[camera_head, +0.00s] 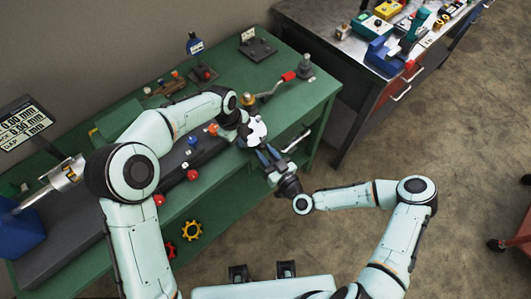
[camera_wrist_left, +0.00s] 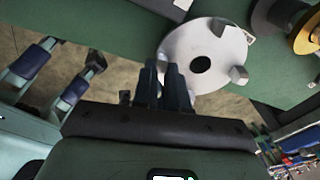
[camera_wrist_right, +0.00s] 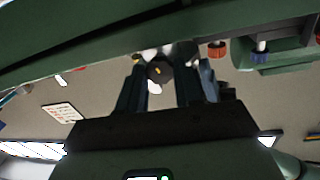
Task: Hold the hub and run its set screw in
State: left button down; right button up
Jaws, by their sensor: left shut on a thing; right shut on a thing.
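The hub (camera_wrist_left: 183,50) is a silver disc with a dark centre hole and raised lugs, in the left wrist view. My left gripper (camera_wrist_left: 170,72) is shut on its rim; in the head view it holds the hub (camera_head: 257,131) over the green bench's front edge. My right gripper (camera_head: 268,156) points up-left at the hub from the front, its blue fingers close to it. In the right wrist view a dark round-ended piece (camera_wrist_right: 159,72) with an orange spot sits between those fingers; I cannot tell what tool it is. The set screw is not clearly visible.
The green bench (camera_head: 315,88) carries a red-handled crank (camera_head: 288,76), dark plates (camera_head: 258,48) and small fittings. Red knobs (camera_head: 193,175) line its front. A second bench (camera_head: 352,72) with tools stands at the back right. Open floor (camera_head: 460,130) lies to the right.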

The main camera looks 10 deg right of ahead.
jog(key=m, duration=0.8)
jog(key=shift+m+y, duration=0.3)
jog(key=m, duration=0.4)
jog(key=shift+f, duration=0.1)
jog(key=shift+d+m, duration=0.1)
jog(key=shift+m, duration=2)
jog(key=shift+f, duration=0.15)
jog(key=o, duration=1)
jog(key=shift+o, duration=0.2)
